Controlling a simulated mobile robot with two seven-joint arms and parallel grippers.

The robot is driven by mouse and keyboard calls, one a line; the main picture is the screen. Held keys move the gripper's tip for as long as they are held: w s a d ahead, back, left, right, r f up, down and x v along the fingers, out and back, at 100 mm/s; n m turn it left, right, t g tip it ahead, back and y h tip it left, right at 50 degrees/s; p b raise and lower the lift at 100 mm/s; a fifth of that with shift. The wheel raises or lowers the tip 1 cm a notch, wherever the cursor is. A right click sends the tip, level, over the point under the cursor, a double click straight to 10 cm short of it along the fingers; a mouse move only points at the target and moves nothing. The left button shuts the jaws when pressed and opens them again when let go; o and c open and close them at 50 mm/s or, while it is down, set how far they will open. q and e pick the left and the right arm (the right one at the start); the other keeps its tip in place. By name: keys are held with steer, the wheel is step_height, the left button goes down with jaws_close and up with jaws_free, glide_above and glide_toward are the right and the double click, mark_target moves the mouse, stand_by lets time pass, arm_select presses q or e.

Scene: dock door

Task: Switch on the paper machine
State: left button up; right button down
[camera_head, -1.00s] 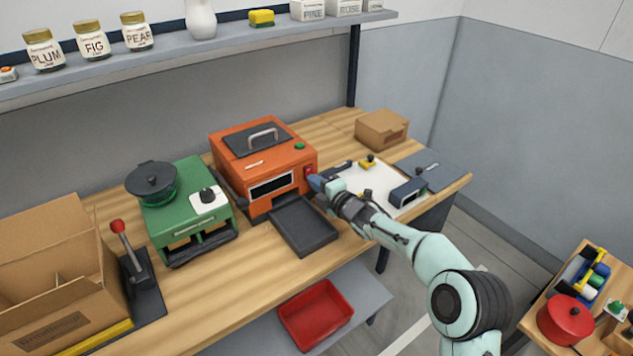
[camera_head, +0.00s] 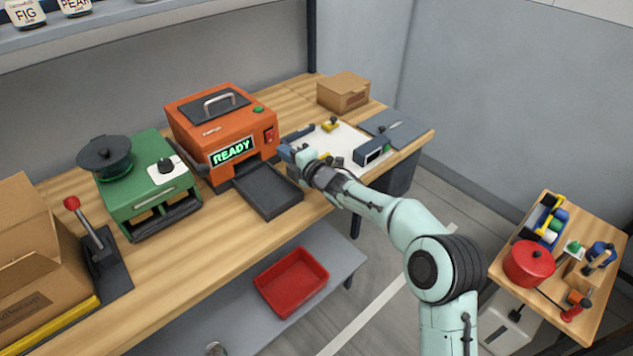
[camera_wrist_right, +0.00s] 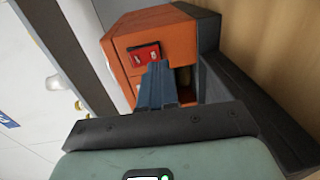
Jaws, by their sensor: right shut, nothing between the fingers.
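The orange machine (camera_head: 222,128) stands on the wooden bench with a dark output tray (camera_head: 268,190) in front. Its front display (camera_head: 232,151) is lit and reads READY in green. A red rocker switch (camera_head: 268,134) sits at the right of its front face; it also shows in the right wrist view (camera_wrist_right: 143,54). My right gripper (camera_head: 287,153) is shut and empty, just in front of and slightly below the switch, apart from it. Its shut blue-grey fingers (camera_wrist_right: 157,86) point at the machine front in the wrist view. My left gripper is not in view.
A green machine (camera_head: 147,184) with a black pot and a red-knobbed lever (camera_head: 92,230) stand to the left. A white board (camera_head: 335,142) with small tools and a cardboard box (camera_head: 343,92) lie to the right. A red tray (camera_head: 291,281) sits on the lower shelf.

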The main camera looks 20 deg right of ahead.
steer(key=v, duration=0.3)
steer(key=f+b+v, duration=0.1)
steer(key=v, duration=0.2)
steer(key=f+b+v, duration=0.1)
steer(key=v, duration=0.3)
steer(key=shift+s+f, duration=0.1)
steer(key=shift+s, duration=0.05)
steer(key=shift+d, duration=0.1)
